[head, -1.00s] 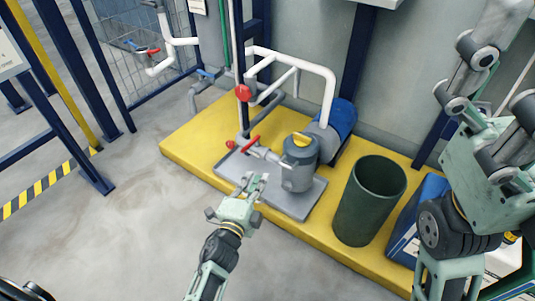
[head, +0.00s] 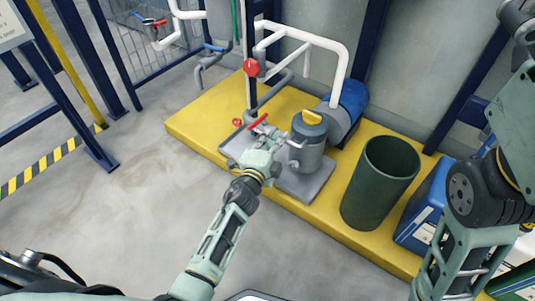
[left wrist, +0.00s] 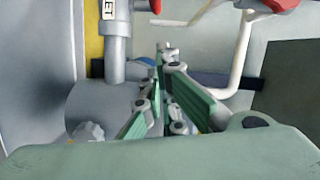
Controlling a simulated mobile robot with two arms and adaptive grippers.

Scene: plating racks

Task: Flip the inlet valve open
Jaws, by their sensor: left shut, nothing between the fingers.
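A valve with a red lever (head: 259,121) sits on the pipe beside the grey pump pot (head: 307,148) with a yellow top. My left gripper (head: 271,142) is shut and empty, just below and right of the lever in the head view. Whether it touches the lever is unclear. In the left wrist view its fingers (left wrist: 166,52) point ahead, with a pipe tag (left wrist: 108,9) reading "LET" at upper left; the rest of the word is cut off. A bit of red part (left wrist: 155,6) shows beyond the fingertips. My right gripper is out of view.
The pump stands on a grey plate (head: 305,187) on a yellow platform (head: 190,122). A dark green bin (head: 380,185) stands to the right.

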